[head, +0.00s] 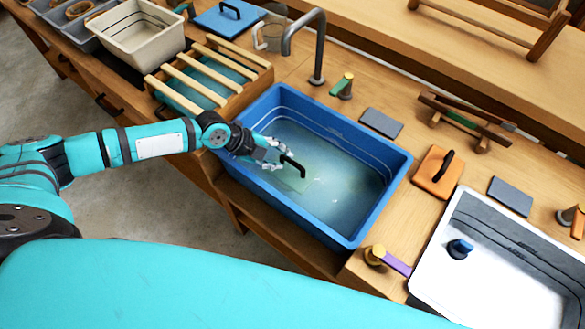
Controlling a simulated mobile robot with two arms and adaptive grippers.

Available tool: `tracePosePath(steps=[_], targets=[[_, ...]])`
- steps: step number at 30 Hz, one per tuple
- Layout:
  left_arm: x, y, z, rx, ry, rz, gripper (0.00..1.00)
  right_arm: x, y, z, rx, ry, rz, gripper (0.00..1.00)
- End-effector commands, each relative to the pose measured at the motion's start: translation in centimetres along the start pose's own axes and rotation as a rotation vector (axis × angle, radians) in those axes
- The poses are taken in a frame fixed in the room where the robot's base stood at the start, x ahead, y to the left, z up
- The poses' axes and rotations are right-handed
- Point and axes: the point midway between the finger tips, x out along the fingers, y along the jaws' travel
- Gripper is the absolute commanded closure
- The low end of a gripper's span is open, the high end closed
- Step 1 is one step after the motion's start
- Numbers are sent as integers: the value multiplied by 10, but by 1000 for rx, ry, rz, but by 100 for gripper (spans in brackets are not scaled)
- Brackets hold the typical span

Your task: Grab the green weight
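The green weight (297,181) is a flat plate with a black bar handle. It lies in the cloudy water of the blue tub (387,180), and its plate shows only faintly. My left gripper (279,156) reaches over the tub's left rim. Its fingers look spread apart, just to the left of the black handle. I cannot tell whether a finger touches the handle. My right gripper is not in view.
A grey faucet (319,50) rises behind the tub, and a slatted wooden rack (262,65) stands to its left.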

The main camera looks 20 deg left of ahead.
Motion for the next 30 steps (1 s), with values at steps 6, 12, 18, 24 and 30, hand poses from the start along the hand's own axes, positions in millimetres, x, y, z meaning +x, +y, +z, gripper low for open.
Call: tracePosePath(steps=[6, 12, 18, 24, 30], targets=[[19, -3, -2, -1, 2, 0, 74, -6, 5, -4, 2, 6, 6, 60], [48, -4, 0, -1, 0, 0, 74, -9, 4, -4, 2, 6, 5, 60], [55, -3, 0, 0, -1, 0, 74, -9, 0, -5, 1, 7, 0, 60], [55, -3, 0, 0, -1, 0, 85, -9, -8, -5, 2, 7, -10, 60], [55, -2, 0, 0, -1, 1, 100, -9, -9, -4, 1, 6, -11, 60]])
